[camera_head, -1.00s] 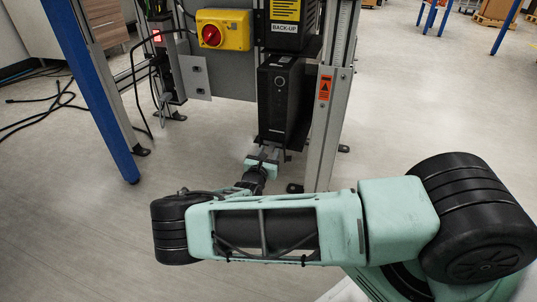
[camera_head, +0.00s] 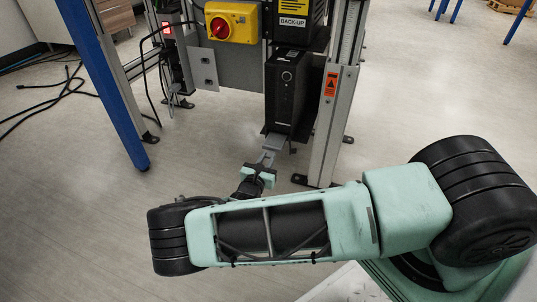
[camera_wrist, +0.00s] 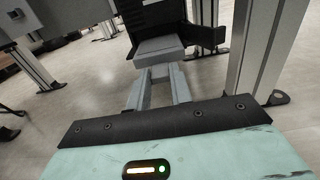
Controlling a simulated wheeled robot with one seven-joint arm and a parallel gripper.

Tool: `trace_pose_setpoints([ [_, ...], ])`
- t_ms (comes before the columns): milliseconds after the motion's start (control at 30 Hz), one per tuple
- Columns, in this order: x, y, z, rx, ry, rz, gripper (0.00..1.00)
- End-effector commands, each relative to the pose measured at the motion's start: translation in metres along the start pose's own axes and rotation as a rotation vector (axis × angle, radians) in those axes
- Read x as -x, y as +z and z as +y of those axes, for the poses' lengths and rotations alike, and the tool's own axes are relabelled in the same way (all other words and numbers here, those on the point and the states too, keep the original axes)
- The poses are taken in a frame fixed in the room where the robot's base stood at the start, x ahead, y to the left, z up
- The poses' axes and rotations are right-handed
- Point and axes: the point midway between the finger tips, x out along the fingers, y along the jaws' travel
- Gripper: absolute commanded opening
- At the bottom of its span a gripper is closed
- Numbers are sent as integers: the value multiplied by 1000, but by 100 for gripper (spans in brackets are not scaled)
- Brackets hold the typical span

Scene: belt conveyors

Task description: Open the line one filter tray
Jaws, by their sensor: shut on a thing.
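The filter tray (camera_head: 276,141) is a small grey drawer that sticks out toward me from the bottom of the upright black unit (camera_head: 286,92). In the wrist view the tray (camera_wrist: 159,47) shows as a grey block straight ahead, just below the dark unit. My gripper (camera_head: 266,159) is in front of the unit and shut on the tray's front end. In the wrist view the grey fingers of my gripper (camera_wrist: 159,77) meet the tray's near side. The exact grip on the tray is small and partly hidden.
A metal post (camera_head: 331,125) with an orange warning label stands close right of the unit. A yellow box with a red switch (camera_head: 231,22) is up left. A blue leg (camera_head: 107,95) stands further left, with black cables (camera_head: 55,97) on the floor. The floor before the unit is clear.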

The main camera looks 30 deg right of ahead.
Motion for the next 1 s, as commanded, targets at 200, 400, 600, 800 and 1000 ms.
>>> trace_pose_setpoints([
  [200, 0, 0, 0, 0, -1, -1, 44],
  [400, -1, 0, 0, 0, -1, -1, 44],
  [600, 8, 2, 0, -2, 1, -1, 44],
  [800, 44, 4, 2, -1, 4, 2, 44],
  [1000, 92, 4, 1, -1, 3, 2, 44],
])
